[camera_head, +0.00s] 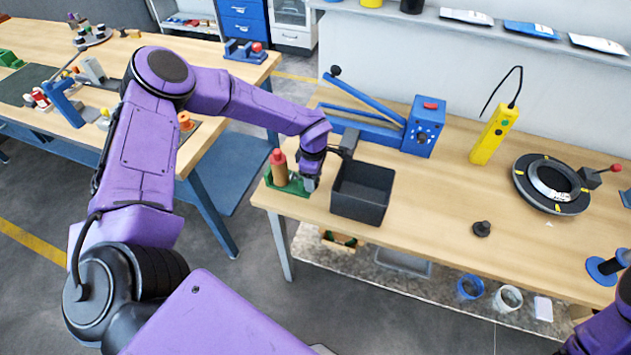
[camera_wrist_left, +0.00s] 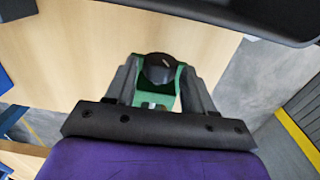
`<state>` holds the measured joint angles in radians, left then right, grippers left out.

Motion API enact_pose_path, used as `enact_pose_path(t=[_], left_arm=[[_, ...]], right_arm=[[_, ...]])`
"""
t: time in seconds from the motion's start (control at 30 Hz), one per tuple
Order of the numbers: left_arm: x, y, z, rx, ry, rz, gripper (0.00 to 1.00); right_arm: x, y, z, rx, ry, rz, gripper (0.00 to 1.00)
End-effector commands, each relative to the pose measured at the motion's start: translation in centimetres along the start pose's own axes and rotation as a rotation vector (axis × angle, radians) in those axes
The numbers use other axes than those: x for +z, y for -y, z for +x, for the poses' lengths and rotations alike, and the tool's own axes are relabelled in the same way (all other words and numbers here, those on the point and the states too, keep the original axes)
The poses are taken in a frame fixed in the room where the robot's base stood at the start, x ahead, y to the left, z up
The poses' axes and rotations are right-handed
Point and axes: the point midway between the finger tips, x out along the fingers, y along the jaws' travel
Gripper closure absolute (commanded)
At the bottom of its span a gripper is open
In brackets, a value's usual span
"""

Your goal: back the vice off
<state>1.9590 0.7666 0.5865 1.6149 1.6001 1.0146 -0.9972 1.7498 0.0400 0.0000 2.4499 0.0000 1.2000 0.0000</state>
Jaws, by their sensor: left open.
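A small green vice-like fixture (camera_head: 287,186) stands at the near left corner of the wooden bench, with a brown upright piece with a red top (camera_head: 278,167) at it. My left gripper (camera_head: 308,182) points down at its right side. In the left wrist view the open fingers (camera_wrist_left: 160,92) stand on both sides of a dark round knob (camera_wrist_left: 159,68), with the green body (camera_wrist_left: 160,98) around and below it. I cannot tell whether the fingers touch the knob.
A black bin (camera_head: 362,192) stands just right of the left gripper. Behind it is a blue lever machine (camera_head: 421,126). A yellow handheld box (camera_head: 494,135), a black ring fixture (camera_head: 520,184) and a blue spool (camera_head: 602,271) stand farther right. The bench middle is mostly clear.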

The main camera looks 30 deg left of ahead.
Motion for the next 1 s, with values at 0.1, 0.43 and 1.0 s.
enact_pose_path(t=[0.1,0.43,1.0], left_arm=[[0.1,0.0,0.0,-0.049,0.004,0.001,0.47],[0.1,-0.5,0.3,-0.156,0.002,-0.002,0.47],[0.1,-0.9,0.3,-0.367,0.004,0.004,0.47]], right_arm=[[0.0,0.0,0.0,0.0,0.0,0.0,0.57],[0.2,0.1,0.5,0.0,0.0,0.0,0.57],[1.1,0.2,2.7,0.0,0.0,0.0,0.57]])
